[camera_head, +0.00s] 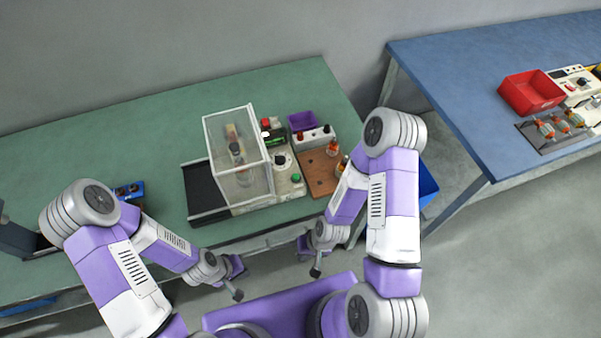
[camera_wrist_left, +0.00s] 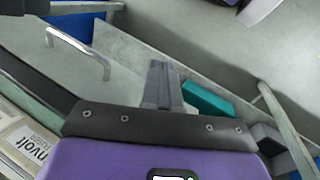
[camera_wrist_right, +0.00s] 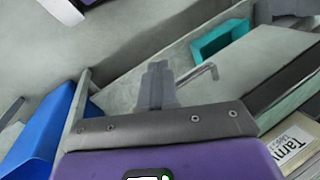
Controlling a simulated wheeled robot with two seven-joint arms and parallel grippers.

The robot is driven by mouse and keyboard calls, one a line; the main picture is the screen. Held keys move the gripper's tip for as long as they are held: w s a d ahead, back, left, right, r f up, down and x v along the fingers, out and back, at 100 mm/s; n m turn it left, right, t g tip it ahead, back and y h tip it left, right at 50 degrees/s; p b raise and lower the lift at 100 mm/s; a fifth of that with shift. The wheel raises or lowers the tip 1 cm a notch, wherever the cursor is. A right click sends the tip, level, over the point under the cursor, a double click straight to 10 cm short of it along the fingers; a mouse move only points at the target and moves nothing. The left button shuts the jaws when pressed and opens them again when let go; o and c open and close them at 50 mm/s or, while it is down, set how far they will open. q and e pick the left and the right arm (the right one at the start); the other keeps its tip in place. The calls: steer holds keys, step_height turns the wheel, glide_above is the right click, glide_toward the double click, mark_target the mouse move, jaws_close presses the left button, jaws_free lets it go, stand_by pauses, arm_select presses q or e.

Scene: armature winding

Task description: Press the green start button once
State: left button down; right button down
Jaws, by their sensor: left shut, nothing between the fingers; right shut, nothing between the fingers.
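The green start button (camera_head: 296,178) sits on the front right of the winding machine's panel (camera_head: 284,165) on the green table. A red button (camera_head: 266,123) is further back on the same machine. My left gripper (camera_head: 238,295) is shut and empty, in front of the table's front edge; its closed fingers show in the left wrist view (camera_wrist_left: 162,85). My right gripper (camera_head: 315,272) is shut and empty, also in front of the table edge, nearer the viewer than the button and apart from it; its closed fingers show in the right wrist view (camera_wrist_right: 158,85).
A clear guard box (camera_head: 240,165) stands left of the panel. A brown board (camera_head: 319,180) with parts, a white box (camera_head: 313,138) and a purple bin (camera_head: 301,121) are close on the right. A blue table (camera_head: 450,80) with a red bin (camera_head: 531,91) stands far right.

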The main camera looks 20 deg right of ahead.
steer(key=shift+r, duration=0.1)
steer(key=w+r+m+p, duration=0.2)
steer(key=w+r+p, duration=0.1)
steer(key=r+p, duration=1.25)
steer(key=w+d+r+m+t+y, duration=0.1)
steer(key=w+d+r+m+t, duration=0.1)
steer(key=w+m, duration=0.4)
steer(key=w+d+r+m+t+y, duration=0.1)
steer(key=w+d+r+m+t, duration=0.1)
steer(key=w+r+m+t, duration=0.2)
steer(key=w+r+m, duration=0.3)
steer(key=w, duration=0.4)
steer(key=shift+w+d+r+m+b, duration=0.2)
steer(key=shift+d+m+b, duration=0.05)
steer(key=shift+m+b, duration=0.05)
steer(key=shift+f, duration=0.15)
steer(key=b, duration=0.7)
glide_above(298, 178)
step_height(298, 178, down, 8)
steer(key=shift+r, duration=0.15)
steer(key=shift+f+b, duration=0.3)
steer(key=shift+f, duration=0.1)
steer(key=shift+f, duration=0.2)
